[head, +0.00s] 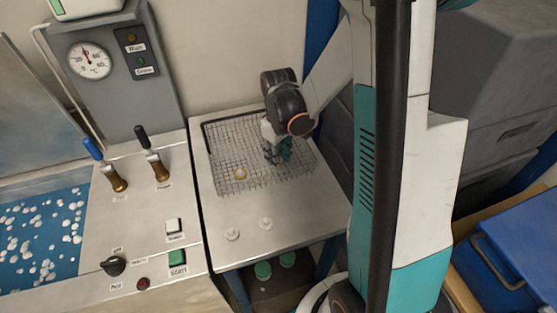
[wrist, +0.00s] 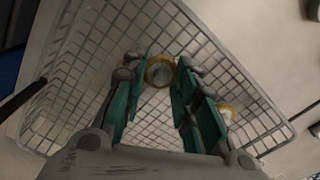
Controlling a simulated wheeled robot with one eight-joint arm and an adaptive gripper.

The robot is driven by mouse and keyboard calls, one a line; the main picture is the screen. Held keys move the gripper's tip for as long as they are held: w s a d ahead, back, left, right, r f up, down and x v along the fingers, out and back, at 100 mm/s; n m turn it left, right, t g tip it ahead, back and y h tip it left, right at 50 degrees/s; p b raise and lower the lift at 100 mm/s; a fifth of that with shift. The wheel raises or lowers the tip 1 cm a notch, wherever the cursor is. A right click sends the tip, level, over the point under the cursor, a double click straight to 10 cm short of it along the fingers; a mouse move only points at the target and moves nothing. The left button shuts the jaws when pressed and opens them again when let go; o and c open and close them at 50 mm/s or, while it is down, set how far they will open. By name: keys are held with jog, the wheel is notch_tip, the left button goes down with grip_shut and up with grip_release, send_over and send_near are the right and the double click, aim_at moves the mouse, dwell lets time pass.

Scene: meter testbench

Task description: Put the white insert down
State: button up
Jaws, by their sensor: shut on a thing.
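My gripper (head: 277,155) reaches down into the wire basket (head: 222,150) on the steel bench. In the wrist view my gripper (wrist: 163,75) has its teal fingers closed on the white insert (wrist: 160,72), a small round piece with a brass-coloured rim and a pale middle. The fingers hide the insert in the head view. The basket's mesh floor (wrist: 95,105) lies below the insert. I cannot tell whether the insert touches it.
Another brass-and-white round piece (head: 240,174) lies in the basket, left of my gripper; it also shows in the wrist view (wrist: 226,115). Two small white round pieces (head: 232,234) (head: 266,223) sit on the bench in front. A control panel with levers (head: 160,170) stands left.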

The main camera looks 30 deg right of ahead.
jog(key=shift+f, duration=0.55)
jog(key=shift+f, duration=0.15)
jog(key=o, duration=1)
notch_tip(320, 180, up, 12)
jog(key=p, duration=0.3)
jog(key=shift+p, duration=0.35)
